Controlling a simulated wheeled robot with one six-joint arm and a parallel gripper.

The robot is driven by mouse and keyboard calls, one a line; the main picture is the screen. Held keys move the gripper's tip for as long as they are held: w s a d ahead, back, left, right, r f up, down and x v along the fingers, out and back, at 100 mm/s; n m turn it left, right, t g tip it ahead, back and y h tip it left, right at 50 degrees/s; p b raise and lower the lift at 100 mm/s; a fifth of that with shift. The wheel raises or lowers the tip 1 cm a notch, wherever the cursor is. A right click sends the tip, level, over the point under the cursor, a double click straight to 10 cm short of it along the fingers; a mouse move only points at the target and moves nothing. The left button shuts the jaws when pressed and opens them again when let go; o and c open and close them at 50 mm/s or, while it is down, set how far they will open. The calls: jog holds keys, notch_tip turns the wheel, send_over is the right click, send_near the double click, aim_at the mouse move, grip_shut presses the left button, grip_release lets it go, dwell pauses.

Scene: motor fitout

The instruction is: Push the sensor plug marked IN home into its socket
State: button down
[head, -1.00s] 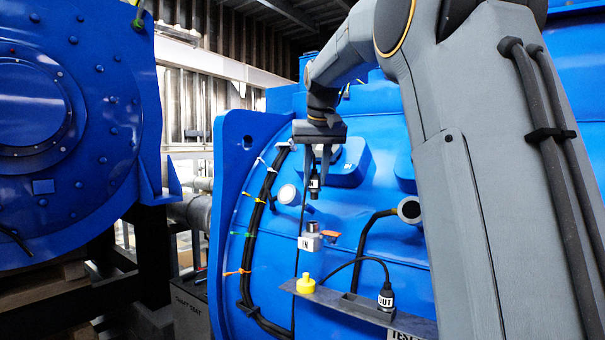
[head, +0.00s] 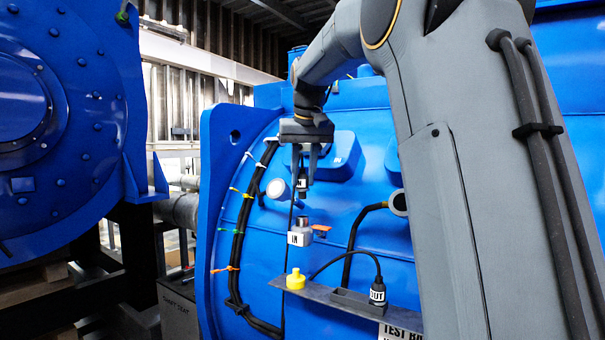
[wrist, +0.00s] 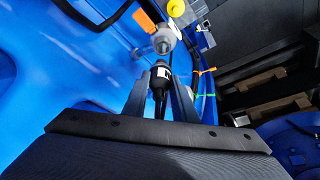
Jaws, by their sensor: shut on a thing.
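My gripper (head: 304,176) points down with its two fingers shut on a black plug (head: 303,188) with a white label. In the wrist view the plug (wrist: 160,74) sits between the fingertips (wrist: 159,90), its lettering not readable there. Below it is the grey socket (head: 300,236) with a white IN label and a metal collar on top. A visible gap separates the plug's lower end from the collar. In the wrist view the socket (wrist: 163,41) shows just beyond the plug, roughly in line with it.
An orange tab (head: 321,228) sticks out beside the socket. Below are a yellow cap (head: 295,279) and a plug marked OUT (head: 377,291) with its cable on a grey shelf (head: 330,300). A dark cable bundle (head: 238,235) runs down the blue housing (head: 213,260).

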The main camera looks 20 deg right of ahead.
aim_at(304, 183)
jog(key=shift+f+b, duration=1.05)
jog(key=shift+f, duration=0.75)
jog(key=shift+p, duration=0.7)
dwell(0.3)
jog(key=shift+f+b, duration=0.9)
jog(key=shift+f, duration=0.75)
jog(key=c, duration=1.4)
grip_release()
jog(key=shift+o, duration=0.2)
jog(key=shift+r, duration=0.1)
jog(key=b+v, duration=0.2)
jog(key=v, duration=0.5)
jog(key=shift+s+r, duration=0.2)
jog(key=shift+r, duration=0.05)
